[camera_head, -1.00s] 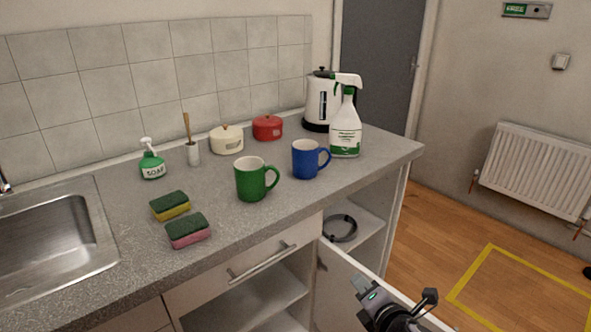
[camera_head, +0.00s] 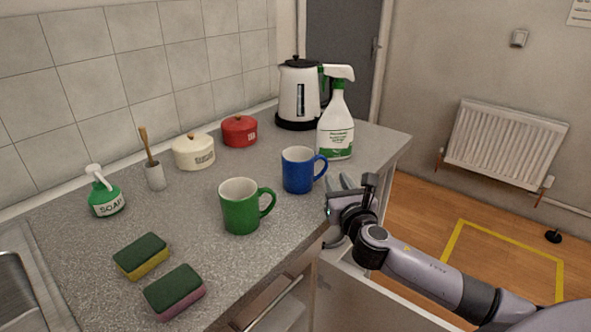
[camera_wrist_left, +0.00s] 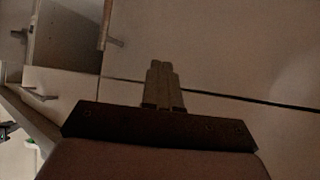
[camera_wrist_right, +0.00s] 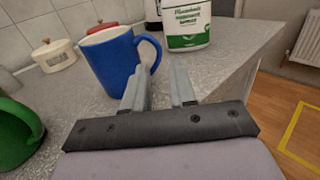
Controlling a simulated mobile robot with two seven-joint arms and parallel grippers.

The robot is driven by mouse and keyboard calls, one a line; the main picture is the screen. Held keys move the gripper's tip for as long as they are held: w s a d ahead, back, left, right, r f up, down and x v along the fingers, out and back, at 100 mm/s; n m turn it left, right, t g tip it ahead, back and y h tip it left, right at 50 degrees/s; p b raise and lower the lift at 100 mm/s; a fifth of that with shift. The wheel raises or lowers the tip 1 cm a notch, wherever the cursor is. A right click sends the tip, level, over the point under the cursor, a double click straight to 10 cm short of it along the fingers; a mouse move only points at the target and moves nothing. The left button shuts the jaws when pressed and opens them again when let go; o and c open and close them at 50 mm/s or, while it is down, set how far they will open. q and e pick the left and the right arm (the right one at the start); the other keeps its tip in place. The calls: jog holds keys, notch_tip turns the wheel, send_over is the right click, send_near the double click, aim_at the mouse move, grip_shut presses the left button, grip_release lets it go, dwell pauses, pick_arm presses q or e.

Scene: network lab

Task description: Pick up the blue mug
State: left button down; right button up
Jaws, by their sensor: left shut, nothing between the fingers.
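The blue mug (camera_head: 298,170) stands upright on the grey counter, its handle pointing right. It also shows in the right wrist view (camera_wrist_right: 112,60), just beyond my right fingers and slightly left of them. My right gripper (camera_head: 345,183) is at the counter's front edge, to the right of the mug and close to its handle. Its two fingers (camera_wrist_right: 160,85) are spread apart with nothing between them; whether one touches the handle I cannot tell. My left gripper (camera_wrist_left: 162,75) is shut and empty in the left wrist view, facing cabinet fronts; it is not in the head view.
A green mug (camera_head: 240,207) stands left of the blue mug. A spray bottle (camera_head: 336,130) and a kettle (camera_head: 298,95) stand behind it. Red (camera_head: 239,131) and cream (camera_head: 194,152) pots, a soap bottle (camera_head: 104,193) and two sponges (camera_head: 141,256) are further left.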

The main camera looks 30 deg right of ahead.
aim_at(327, 165)
jog(key=shift+x, duration=3.15)
jog(key=shift+a+f, duration=0.1)
jog(key=shift+a, duration=0.05)
grip_shut()
